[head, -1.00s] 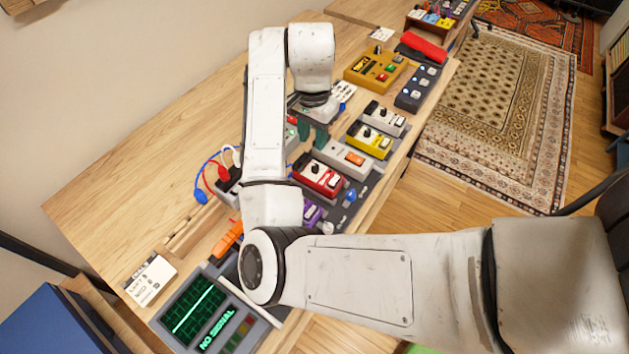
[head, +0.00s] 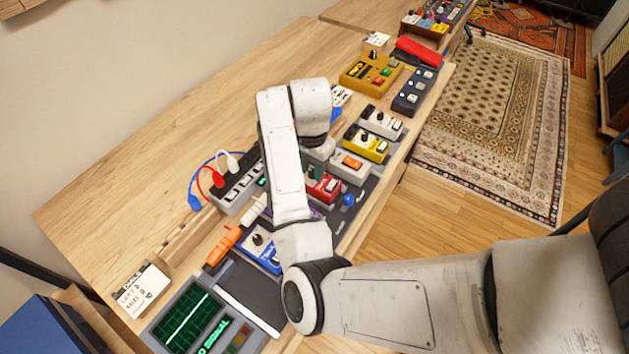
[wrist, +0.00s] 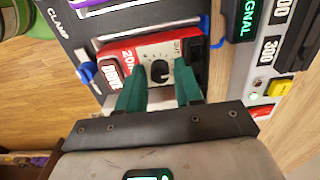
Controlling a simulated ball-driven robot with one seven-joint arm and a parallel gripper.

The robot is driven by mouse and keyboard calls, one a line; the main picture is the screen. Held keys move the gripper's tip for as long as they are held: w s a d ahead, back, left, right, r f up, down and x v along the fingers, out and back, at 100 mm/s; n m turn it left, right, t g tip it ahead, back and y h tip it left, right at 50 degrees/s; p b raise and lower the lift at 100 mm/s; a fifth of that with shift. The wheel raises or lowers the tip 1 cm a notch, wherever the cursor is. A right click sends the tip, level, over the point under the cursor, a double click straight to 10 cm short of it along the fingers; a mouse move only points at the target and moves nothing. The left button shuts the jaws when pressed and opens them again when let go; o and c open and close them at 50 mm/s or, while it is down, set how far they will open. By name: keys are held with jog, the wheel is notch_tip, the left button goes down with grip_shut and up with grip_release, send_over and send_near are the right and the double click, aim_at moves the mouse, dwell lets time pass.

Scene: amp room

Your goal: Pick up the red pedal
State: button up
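The red pedal (head: 317,189) sits in the row of pedals on the dark board, partly hidden behind my arm in the head view. In the wrist view the red pedal (wrist: 119,51) shows a cream panel, a black knob and a dark "DRIVE" switch. My gripper (wrist: 161,86) has two green fingers, spread apart and empty, with the tips over the near edge of the pedal on either side of the knob. I cannot tell whether the tips touch it.
A white pedal (head: 350,167) and a yellow pedal (head: 367,143) stand beyond the red one. A blue pedal (head: 261,251) stands nearer. A blue clamp knob (head: 348,200) is beside the red pedal. A grey power block (head: 238,185) with plugged cables stands left. Bare tabletop (head: 130,190) lies farther left.

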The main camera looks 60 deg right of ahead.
jog(key=shift+c, duration=0.4)
grip_shut()
dwell(0.9)
